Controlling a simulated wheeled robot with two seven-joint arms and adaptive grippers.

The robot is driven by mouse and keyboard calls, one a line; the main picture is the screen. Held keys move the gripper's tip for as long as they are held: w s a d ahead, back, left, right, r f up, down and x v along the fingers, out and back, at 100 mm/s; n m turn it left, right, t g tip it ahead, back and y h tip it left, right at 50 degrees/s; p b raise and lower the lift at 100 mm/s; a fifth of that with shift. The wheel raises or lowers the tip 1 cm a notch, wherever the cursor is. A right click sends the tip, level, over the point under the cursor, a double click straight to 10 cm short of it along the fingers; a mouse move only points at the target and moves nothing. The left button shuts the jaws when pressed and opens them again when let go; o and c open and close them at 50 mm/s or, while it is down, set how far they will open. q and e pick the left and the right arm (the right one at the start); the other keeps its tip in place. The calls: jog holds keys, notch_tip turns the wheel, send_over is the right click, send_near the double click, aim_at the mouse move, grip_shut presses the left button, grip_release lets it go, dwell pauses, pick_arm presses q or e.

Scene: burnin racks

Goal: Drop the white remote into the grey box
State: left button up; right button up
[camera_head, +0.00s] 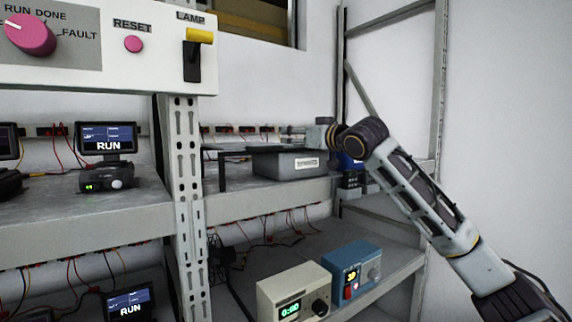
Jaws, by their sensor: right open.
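The grey box (272,165) stands on the middle shelf of the right-hand rack, with a white label on its front. Its inside is hidden at this low angle. My right arm comes in from the right, and my right gripper (291,135) is over the box, at its back part. The gripper is small and seen side-on; it is open. I cannot make out the white remote anywhere in this view. My left gripper is not in view.
A dark, thin stand (222,172) is left of the box. A blue item (350,162) is at its right, partly behind my arm. A rack post (186,205) divides the shelves. A cream meter (294,293) and a blue meter (352,270) sit below.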

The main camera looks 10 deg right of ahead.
jog(key=v, duration=1.2)
dwell(1.0)
